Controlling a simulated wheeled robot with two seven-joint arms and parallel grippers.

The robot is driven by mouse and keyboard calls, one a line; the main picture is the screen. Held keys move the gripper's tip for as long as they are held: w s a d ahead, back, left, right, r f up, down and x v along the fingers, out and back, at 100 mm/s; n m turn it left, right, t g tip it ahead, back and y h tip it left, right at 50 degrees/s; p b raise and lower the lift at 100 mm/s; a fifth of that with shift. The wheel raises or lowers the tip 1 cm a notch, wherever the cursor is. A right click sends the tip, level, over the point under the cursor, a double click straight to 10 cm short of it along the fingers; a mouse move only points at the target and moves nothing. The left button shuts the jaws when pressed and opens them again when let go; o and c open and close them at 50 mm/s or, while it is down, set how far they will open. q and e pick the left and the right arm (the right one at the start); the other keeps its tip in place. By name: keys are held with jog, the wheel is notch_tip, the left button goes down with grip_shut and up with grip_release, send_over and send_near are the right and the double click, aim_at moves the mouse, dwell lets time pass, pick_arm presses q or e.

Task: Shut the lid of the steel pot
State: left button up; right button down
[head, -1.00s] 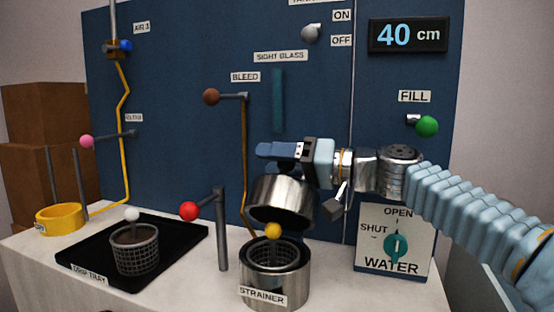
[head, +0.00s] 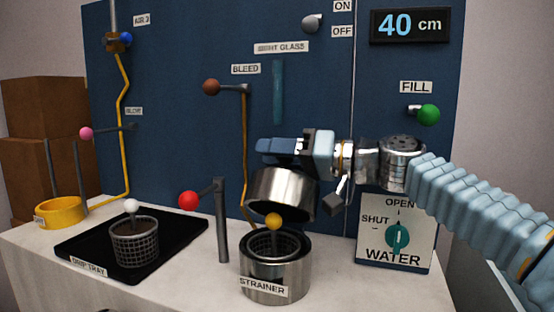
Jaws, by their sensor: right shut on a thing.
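The steel pot (head: 262,286), labelled STRAINER, stands at the front of the white counter. Its steel lid (head: 283,192) is raised and tilted above the pot's mouth, towards the back. A strainer basket with a yellow knob (head: 273,221) sits inside the pot. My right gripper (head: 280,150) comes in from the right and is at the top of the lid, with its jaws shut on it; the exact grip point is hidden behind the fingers. My left gripper is not in view.
A red-knobbed lever (head: 189,201) on a post stands just left of the pot. A mesh basket (head: 134,247) sits in the black drip tray (head: 190,227). The water valve panel (head: 396,235) is right of the pot. A brown-knobbed bleed lever (head: 211,87) is behind.

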aim_at(259, 193)
jog(key=s+n+b, duration=0.1)
jog(key=b, duration=0.1)
jog(key=s+a+f+n+b, duration=0.1)
jog(key=s+b, duration=0.1)
jog(key=s+f+n+b, duration=0.1)
jog(key=b, duration=0.2)
jog(key=shift+s+a+f+n, duration=0.2)
jog(key=shift+n, duration=0.2)
jog(key=s+n+b, duration=0.1)
jog(key=s+f+n+b, duration=0.1)
jog(key=b, duration=0.1)
jog(key=a+b, duration=0.1)
jog(key=shift+s+f+n+b, duration=0.3)
jog(key=shift+s+n+b, duration=0.05)
jog(key=shift+s+n, duration=0.05)
pick_arm(q)
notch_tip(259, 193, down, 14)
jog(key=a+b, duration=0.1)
jog(key=b, duration=0.1)
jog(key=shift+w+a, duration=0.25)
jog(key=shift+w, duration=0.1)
pick_arm(e)
jog(key=shift+s+a+f+n, duration=0.15)
jog(key=shift+s+f+n, duration=0.4)
jog(key=shift+n, duration=0.25)
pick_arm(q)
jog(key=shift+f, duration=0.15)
